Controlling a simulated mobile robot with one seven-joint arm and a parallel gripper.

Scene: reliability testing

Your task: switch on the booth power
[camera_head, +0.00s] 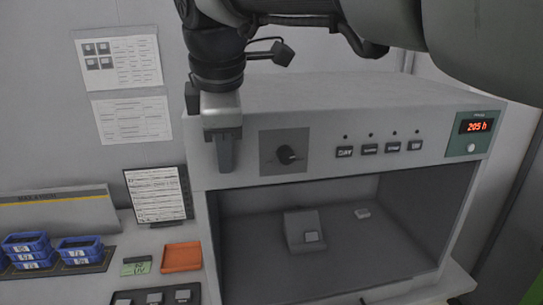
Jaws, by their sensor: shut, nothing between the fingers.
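The booth (350,110) is a grey box with an open, dark front. A black rotary knob (288,154) sits on a dark square plate on its front panel. To the right of the knob is a row of several dark labelled buttons (392,147), each with a small dark dot above it. A green panel at the far right has a red display (477,126) reading about 205 h and a round pale button (471,147). My gripper (224,165) points down in front of the panel's left end, left of the knob. It is shut and empty; contact with the panel cannot be told.
Inside the booth stand a grey block (304,231) and a small pale piece (362,213). Left of the booth are blue bins (28,248), an orange tray (181,257), a green note (136,266) and a framed sheet (158,195). Papers hang on the wall.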

